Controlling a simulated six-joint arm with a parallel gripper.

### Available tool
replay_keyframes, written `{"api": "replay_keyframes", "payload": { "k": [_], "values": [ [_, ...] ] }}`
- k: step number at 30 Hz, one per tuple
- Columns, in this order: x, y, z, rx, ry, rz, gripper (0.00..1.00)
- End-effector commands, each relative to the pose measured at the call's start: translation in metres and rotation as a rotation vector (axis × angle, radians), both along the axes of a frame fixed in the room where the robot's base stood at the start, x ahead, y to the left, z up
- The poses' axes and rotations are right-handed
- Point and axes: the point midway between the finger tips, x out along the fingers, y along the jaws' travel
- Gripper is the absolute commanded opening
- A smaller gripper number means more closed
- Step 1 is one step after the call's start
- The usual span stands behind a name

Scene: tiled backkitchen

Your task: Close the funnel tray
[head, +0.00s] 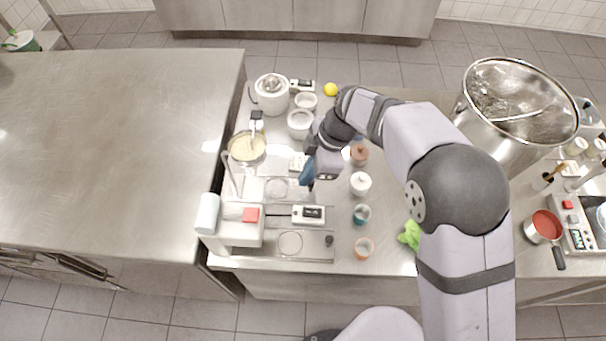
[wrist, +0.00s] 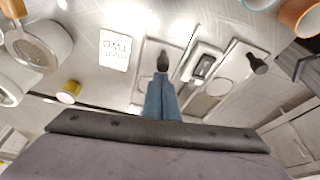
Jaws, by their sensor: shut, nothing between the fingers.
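Two flat grey trays with round openings lie beside a white machine with a red patch (head: 251,214); I cannot tell which is the funnel tray. The front tray (head: 313,252) has a dark knob at its right end, also seen in the wrist view (wrist: 258,63). The rear tray (head: 292,196) also shows in the wrist view (wrist: 178,47). My gripper (head: 307,183), with blue fingers, is shut and empty at its right end. In the wrist view the fingertips (wrist: 162,77) are by a dark knob (wrist: 163,60); contact is unclear.
A small display unit (head: 309,215) sits between the trays. A pan of pale batter (head: 247,147) and white pots (head: 271,94) stand behind. Several small cups, including a white lidded pot (head: 360,183) and a teal cup (head: 361,214), stand right of my gripper.

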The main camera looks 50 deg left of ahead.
Motion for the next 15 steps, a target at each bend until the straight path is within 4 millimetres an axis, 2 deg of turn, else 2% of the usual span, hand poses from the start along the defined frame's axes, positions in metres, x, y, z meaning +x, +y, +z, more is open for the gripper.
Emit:
{"api": "replay_keyframes", "payload": {
  "k": [2,7,15],
  "values": [
    [0.012,-0.010,-0.005,0.000,-0.002,-0.005,0.00],
    [0.031,-0.030,-0.004,0.000,-0.002,-0.005,0.00],
    [0.038,-0.038,-0.001,-0.004,-0.003,-0.001,0.00]
  ]
}}
